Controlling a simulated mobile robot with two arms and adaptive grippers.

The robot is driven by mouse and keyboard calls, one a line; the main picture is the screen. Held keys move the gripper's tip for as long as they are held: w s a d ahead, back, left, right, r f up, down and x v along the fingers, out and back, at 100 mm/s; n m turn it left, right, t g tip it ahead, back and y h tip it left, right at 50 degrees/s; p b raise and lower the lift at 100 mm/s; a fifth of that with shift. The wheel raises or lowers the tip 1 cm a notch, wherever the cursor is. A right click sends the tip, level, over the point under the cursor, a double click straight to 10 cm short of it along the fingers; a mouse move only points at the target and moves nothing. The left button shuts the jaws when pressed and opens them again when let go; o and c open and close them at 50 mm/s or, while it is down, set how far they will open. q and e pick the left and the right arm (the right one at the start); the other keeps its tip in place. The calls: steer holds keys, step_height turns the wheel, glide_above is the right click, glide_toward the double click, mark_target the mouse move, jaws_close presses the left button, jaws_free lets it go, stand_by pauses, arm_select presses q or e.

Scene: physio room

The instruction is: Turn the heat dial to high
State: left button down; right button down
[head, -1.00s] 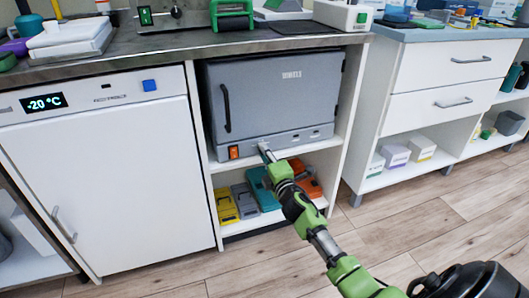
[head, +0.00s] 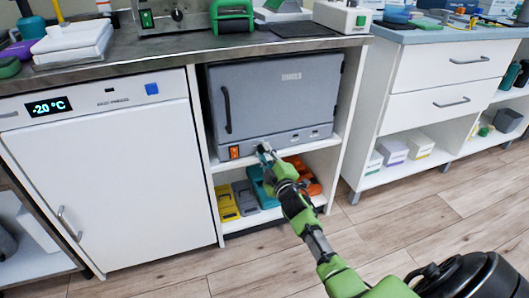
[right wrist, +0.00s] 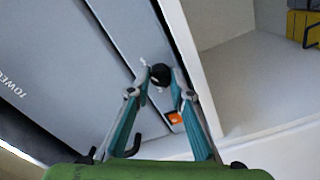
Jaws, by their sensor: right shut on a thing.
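The grey cabinet (head: 285,95) with a black door handle stands on the upper shelf under the counter. Its lower strip carries an orange switch (head: 235,152) at the left. In the right wrist view a black round dial (right wrist: 160,74) sits on that strip, near the orange switch (right wrist: 174,118). My right gripper (head: 265,151) is at the strip, right of the switch, and hides the dial in the head view. Its two teal fingers (right wrist: 163,88) are closed on the dial's sides. The dial's marks cannot be read. My left gripper is not in view.
A white fridge (head: 110,190) with a display stands at the left. Yellow, grey, teal and orange boxes lie on the shelf below the cabinet, including a yellow one (head: 227,203). White drawers (head: 450,65) stand at the right. The wooden floor in front is open.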

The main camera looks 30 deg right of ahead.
stand_by(0.4)
steer(key=c, duration=1.8)
jaws_free()
steer(key=shift+s+f, duration=0.1)
steer(key=shift+s, duration=0.3)
steer(key=v, duration=0.7)
steer(key=shift+s, duration=0.15)
